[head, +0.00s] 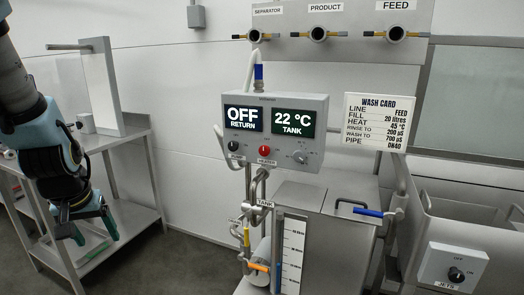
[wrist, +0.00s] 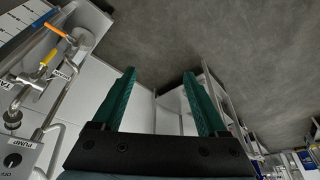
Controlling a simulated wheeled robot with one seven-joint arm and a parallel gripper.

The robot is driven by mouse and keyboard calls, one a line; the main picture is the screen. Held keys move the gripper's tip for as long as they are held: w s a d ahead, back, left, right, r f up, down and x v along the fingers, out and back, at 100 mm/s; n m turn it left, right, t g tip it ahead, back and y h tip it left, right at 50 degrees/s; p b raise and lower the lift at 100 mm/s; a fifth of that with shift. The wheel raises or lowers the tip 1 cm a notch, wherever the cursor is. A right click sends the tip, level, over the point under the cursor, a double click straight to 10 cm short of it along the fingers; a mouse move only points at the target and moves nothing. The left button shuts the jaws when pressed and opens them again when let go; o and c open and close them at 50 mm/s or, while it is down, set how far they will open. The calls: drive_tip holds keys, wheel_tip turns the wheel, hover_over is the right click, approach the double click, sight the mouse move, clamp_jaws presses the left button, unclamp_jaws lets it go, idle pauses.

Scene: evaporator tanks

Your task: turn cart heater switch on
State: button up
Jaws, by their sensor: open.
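The cart's grey control box (head: 318,105) stands in the middle of the head view. Its displays read "OFF RETURN" and "22 °C TANK". Along its lower front are a black knob (head: 233,146) at left, a round red control (head: 264,150) above a small label that seems to read "HEATER", and a grey dial (head: 300,157) at right. I cannot tell the red control's setting. My gripper (head: 93,231) is open and empty, pointing down at the far left, well apart from the box. In the wrist view its green fingers (wrist: 160,75) are spread with nothing between them.
A steel side table (head: 135,155) stands behind my arm. Below the box are pipes, a yellow valve (head: 246,237), an orange handle (head: 258,267) and the steel tank (head: 318,205) with a blue handle (head: 368,212). A wash card (head: 379,121) hangs at right. Open space lies between my gripper and the cart.

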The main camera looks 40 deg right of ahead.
drive_tip(key=w+d+m+t+h+p, duration=0.25)
drive_tip(key=w+d, duration=0.35)
drive_tip(key=d, duration=0.4)
drive_tip(key=m+t+h+p, duration=0.4)
drive_tip(key=m+h+p, duration=0.15)
drive_tip(key=h, duration=0.65)
approach(263, 152)
drive_tip(key=shift+g, duration=0.25)
drive_tip(key=p+x, duration=0.1)
drive_tip(key=x, duration=0.1)
drive_tip(key=p+x, duration=0.1)
drive_tip(key=x, duration=0.1)
drive_tip(key=p+x, duration=0.2)
drive_tip(key=x, duration=0.1)
drive_tip(key=shift+r, duration=0.35)
drive_tip(key=shift+w+d+f, duration=0.1)
drive_tip(key=shift+w+d, duration=0.3)
drive_tip(key=shift+d, duration=0.1)
drive_tip(key=shift+c, duration=0.4)
clamp_jaws()
